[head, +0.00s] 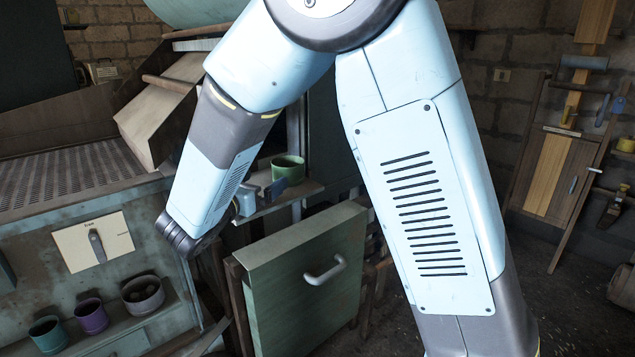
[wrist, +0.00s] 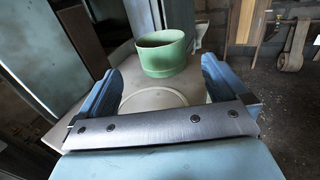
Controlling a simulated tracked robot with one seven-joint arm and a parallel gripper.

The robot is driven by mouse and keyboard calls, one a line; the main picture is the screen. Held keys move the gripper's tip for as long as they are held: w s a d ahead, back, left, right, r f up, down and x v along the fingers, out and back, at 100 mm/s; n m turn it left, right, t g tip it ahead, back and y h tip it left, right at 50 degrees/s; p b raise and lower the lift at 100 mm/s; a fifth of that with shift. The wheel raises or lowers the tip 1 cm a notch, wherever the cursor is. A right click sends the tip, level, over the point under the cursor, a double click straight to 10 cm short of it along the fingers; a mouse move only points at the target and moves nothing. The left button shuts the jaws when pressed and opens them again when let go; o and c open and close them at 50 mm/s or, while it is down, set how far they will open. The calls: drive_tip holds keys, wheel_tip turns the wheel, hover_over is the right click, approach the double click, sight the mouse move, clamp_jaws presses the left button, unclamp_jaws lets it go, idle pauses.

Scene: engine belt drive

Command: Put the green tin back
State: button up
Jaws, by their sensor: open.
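The green tin (head: 288,168) stands upright on a small pale shelf (head: 305,189) in the middle of the head view. In the wrist view the tin (wrist: 161,55) is upright with its open top facing up, toward the far side of the shelf (wrist: 138,79). A pale ring outline (wrist: 155,98) shows on the shelf on the near side of the tin. My gripper (head: 262,194) is open and low at the shelf. In the wrist view its two blue fingers (wrist: 160,78) are spread to either side, with the tin ahead between their tips; I see no contact.
A teal cup (head: 48,335), a purple cup (head: 92,316) and a grey pot (head: 143,295) with dark round things stand on a ledge at lower left. A green panel with a handle (head: 325,270) is below the shelf. A lever plate (head: 94,242) is at left.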

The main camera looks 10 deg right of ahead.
drive_tip(key=s+d+r+m+g, duration=0.1)
drive_tip(key=s+d+m+g, duration=0.25)
drive_tip(key=d, duration=0.45)
drive_tip(key=s+d+r+m+g, duration=0.1)
drive_tip(key=s+d+m+g, duration=0.15)
drive_tip(key=d+m, duration=0.35)
drive_tip(key=s+d+r+m+g, duration=0.15)
drive_tip(key=d+m+g, duration=0.25)
drive_tip(key=d, duration=0.5)
drive_tip(key=s+d+r+m+y, duration=0.1)
drive_tip(key=s+d+m+y, duration=0.1)
drive_tip(key=s+m+y, duration=0.3)
drive_tip(key=s+d+r+m+y, duration=0.1)
drive_tip(key=s+d+m+y, duration=0.2)
drive_tip(key=s+m, duration=0.8)
drive_tip(key=shift+s+t+y, duration=0.3)
drive_tip(key=shift+y, duration=0.6)
